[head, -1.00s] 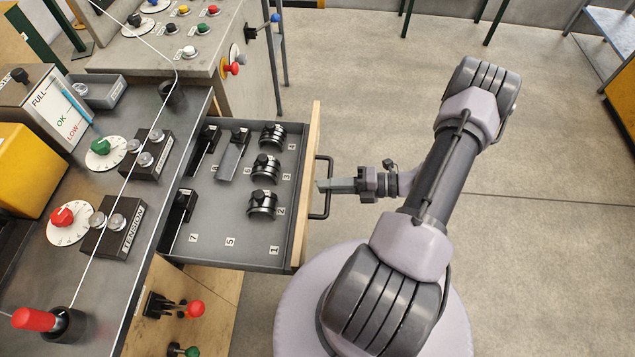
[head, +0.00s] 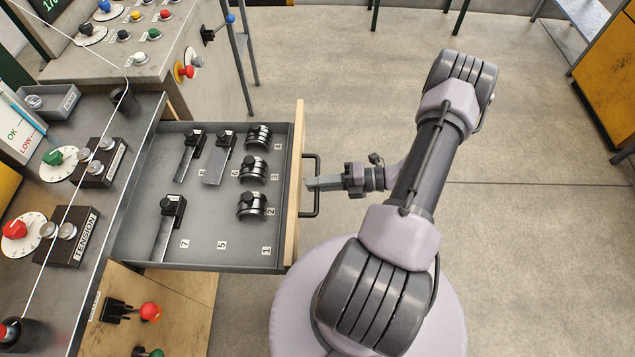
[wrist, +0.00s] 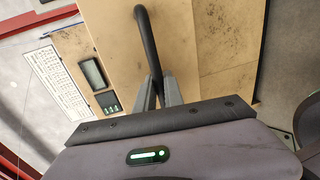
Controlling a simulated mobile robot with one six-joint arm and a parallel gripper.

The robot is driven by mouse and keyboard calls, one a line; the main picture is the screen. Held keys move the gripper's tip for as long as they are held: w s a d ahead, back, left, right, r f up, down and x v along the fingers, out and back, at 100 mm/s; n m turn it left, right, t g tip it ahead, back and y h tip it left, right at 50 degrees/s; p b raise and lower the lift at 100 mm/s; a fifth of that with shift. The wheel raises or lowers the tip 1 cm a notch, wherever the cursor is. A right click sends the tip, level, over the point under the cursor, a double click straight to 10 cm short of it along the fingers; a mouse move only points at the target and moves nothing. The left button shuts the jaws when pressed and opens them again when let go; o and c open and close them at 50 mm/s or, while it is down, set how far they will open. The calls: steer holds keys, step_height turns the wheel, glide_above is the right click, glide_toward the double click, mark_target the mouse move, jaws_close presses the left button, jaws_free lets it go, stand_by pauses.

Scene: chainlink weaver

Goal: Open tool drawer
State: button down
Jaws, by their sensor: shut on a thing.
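The tool drawer (head: 205,244) stands pulled out from under the workbench, with its grey floor and numbered slots in view. Its light wooden front (head: 294,190) faces right and carries a black bar handle (head: 316,186). My gripper (head: 312,184) is shut on the handle, reaching it from the right. In the wrist view the black handle (wrist: 146,40) runs down between my two grey fingers (wrist: 160,92). The exact contact at the fingertips is small in both views.
The drawer holds ring-shaped tools (head: 252,170) and bladed tools (head: 170,215). The workbench (head: 95,250) with dials and knobs lies left. A control console (head: 150,60) stands at the back left. Open concrete floor (head: 540,230) lies to the right.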

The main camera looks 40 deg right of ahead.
steer(key=c, duration=1.5)
jaws_free()
steer(key=shift+o, duration=0.2)
steer(key=p+v, duration=0.3)
steer(key=v, duration=1.4)
steer(key=shift+d, duration=0.2)
steer(key=shift+s, duration=0.15)
